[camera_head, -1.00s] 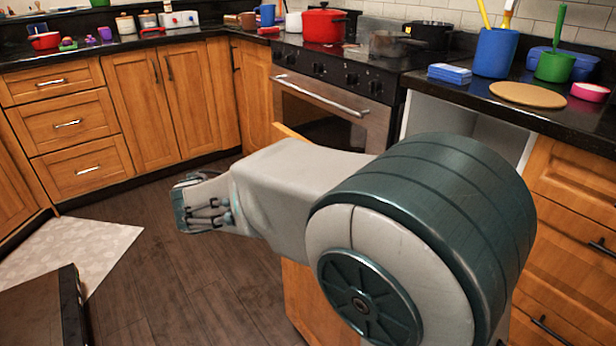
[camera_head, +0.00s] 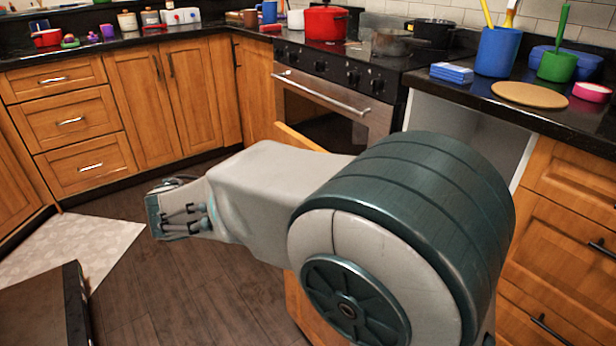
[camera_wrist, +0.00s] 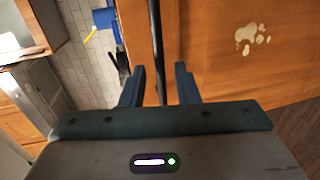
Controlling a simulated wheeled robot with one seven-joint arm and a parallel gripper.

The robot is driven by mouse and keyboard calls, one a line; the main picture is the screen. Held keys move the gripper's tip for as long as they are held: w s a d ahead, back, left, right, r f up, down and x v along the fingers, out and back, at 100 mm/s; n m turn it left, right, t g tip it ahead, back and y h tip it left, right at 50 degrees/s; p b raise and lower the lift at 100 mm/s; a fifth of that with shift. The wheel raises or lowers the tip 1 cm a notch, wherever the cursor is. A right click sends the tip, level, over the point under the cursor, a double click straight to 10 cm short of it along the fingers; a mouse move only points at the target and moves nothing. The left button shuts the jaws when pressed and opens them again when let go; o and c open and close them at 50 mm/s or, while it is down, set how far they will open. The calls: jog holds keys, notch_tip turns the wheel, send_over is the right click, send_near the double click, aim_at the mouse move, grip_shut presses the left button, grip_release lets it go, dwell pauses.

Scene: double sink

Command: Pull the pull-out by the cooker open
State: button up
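The pull-out by the cooker has a tall wooden front (camera_head: 308,312), mostly hidden behind my arm in the head view. It stands well out from its cabinet, whose white, hollow opening (camera_head: 465,118) shows right of the cooker (camera_head: 330,105). In the wrist view a wooden panel (camera_wrist: 225,75) with a pale paw print fills the right side, and a long dark bar handle (camera_wrist: 157,45) runs along it. My gripper (camera_wrist: 160,72) has its two fingers apart, one on each side of the bar in this view. Contact with the bar cannot be told. The fingertips are hidden in the head view.
Wooden drawers (camera_head: 570,220) with dark handles stand right of the opening. A pale mat (camera_head: 75,245) lies on the dark floor, with a dark-edged panel (camera_head: 45,312) at lower left. Bare floor (camera_head: 190,290) lies left of my arm.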

jog(key=p+v, duration=0.2)
jog(key=v, duration=0.8)
jog(key=d+r+m+g+y+p, duration=0.1)
jog(key=d+r+g+y+p, duration=0.2)
jog(key=d+p, duration=0.45)
jog(key=d+r+m+g+y+p, duration=0.1)
jog(key=d+r+g+p, duration=0.35)
jog(key=d, duration=0.55)
jog(key=s+d+r+m+y+p, duration=0.5)
jog(key=s+d+r+y+p, duration=0.3)
jog(key=p, duration=0.8)
jog(key=shift+s+d+r+m, duration=0.4)
jog(key=shift+s+d+r, duration=0.15)
jog(key=shift+s+d, duration=0.1)
jog(key=shift+t, duration=0.25)
